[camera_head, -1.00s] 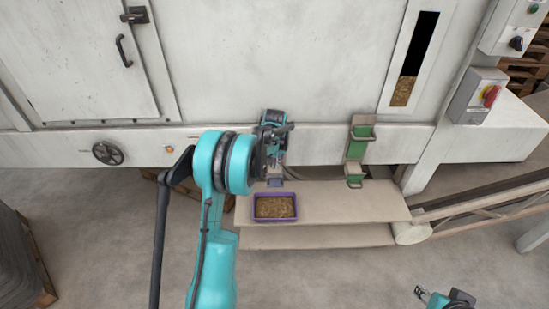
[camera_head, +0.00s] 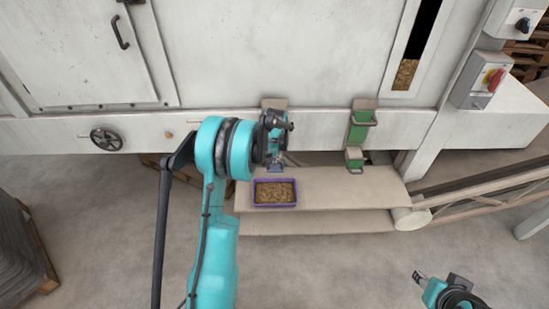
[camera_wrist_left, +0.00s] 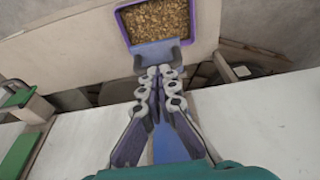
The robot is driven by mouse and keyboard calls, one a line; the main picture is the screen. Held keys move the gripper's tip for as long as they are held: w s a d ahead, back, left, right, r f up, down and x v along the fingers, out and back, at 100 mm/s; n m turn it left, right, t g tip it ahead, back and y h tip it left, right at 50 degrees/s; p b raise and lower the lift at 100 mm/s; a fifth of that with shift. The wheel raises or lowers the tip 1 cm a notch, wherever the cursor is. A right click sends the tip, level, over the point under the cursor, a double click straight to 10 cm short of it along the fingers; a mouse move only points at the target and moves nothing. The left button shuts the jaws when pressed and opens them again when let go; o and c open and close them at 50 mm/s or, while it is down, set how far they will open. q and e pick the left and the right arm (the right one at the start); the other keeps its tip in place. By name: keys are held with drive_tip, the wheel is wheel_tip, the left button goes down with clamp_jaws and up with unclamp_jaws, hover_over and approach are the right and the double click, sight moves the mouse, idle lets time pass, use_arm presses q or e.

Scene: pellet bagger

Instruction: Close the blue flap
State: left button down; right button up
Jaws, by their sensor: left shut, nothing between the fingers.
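The blue chute shows in the left wrist view as a blue strip (camera_wrist_left: 168,148) behind my fingers and a blue-grey lip (camera_wrist_left: 158,52) beyond their tips. In the head view, its lower end (camera_head: 275,167) shows just above the purple tray, and my left gripper (camera_head: 277,150) hides most of the rest. My left gripper (camera_wrist_left: 160,72) is shut and empty, with its fingertips close to the lip; I cannot tell whether they touch. How far the blue flap stands open is hidden. My right gripper (camera_head: 420,276) is at the lower right, far from the chute, its jaws too small to read.
A purple tray (camera_head: 275,205) of pellets sits on a beige shelf (camera_head: 340,200) under the blue chute. A green chute (camera_head: 358,132) with a handle is to the right. A handwheel (camera_head: 106,140) is on the left of the machine. The floor in front is clear.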

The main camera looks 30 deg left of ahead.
use_arm(q)
drive_tip(key=shift+s+d+f+t+y+b, duration=0.2)
drive_tip(key=shift+f+t+y+b, duration=0.1)
drive_tip(key=shift+b, duration=0.1)
use_arm(e)
drive_tip(key=shift+f, duration=0.55)
